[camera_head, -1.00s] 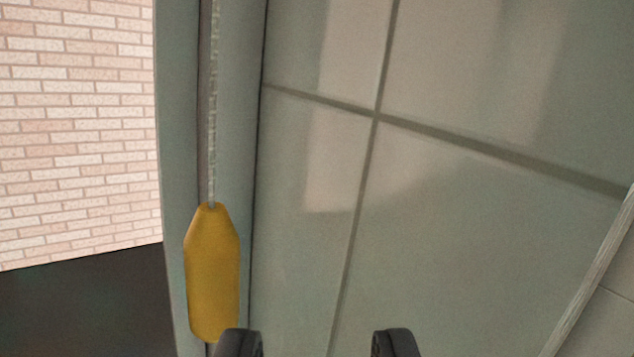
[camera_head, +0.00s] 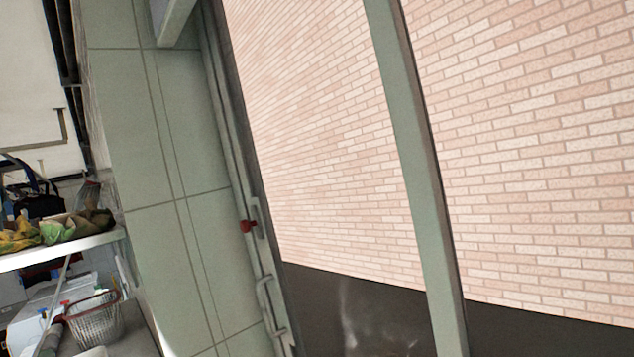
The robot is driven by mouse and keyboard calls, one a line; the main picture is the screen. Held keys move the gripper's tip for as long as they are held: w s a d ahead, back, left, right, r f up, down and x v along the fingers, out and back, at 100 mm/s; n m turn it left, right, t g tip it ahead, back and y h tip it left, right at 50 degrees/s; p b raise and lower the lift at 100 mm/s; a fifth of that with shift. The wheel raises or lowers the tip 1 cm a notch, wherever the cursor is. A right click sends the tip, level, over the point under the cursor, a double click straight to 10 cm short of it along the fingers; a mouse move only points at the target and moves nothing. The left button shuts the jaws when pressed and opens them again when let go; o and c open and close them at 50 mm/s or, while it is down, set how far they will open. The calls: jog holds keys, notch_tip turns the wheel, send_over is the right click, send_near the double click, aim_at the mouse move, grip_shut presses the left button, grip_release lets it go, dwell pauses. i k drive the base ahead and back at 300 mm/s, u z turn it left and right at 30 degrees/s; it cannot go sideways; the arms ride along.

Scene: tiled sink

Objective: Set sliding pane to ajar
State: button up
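A window fills the right and middle of the head view, with a brick wall showing behind it. A grey-green upright bar (camera_head: 415,170) crosses it, leaning slightly. The window's left frame (camera_head: 225,110) carries a small red catch (camera_head: 248,226) and a pale handle-like fitting (camera_head: 268,295) low down. I cannot tell which part is the sliding pane or how far open it stands. A faint reflection low in the window suggests glass there. My gripper is not in view.
Tiled wall (camera_head: 125,130) lies left of the window. At far left, a white shelf (camera_head: 62,248) bears a dark bag (camera_head: 38,205) and green and yellow items. A wire basket (camera_head: 95,320) stands below it. A grey box-like edge (camera_head: 172,20) juts in at the top.

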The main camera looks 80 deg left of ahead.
aim_at(398, 70)
jog(key=u, duration=0.8)
jog(key=k, duration=1.15)
jog(key=u, duration=0.55)
jog(key=i, duration=0.8)
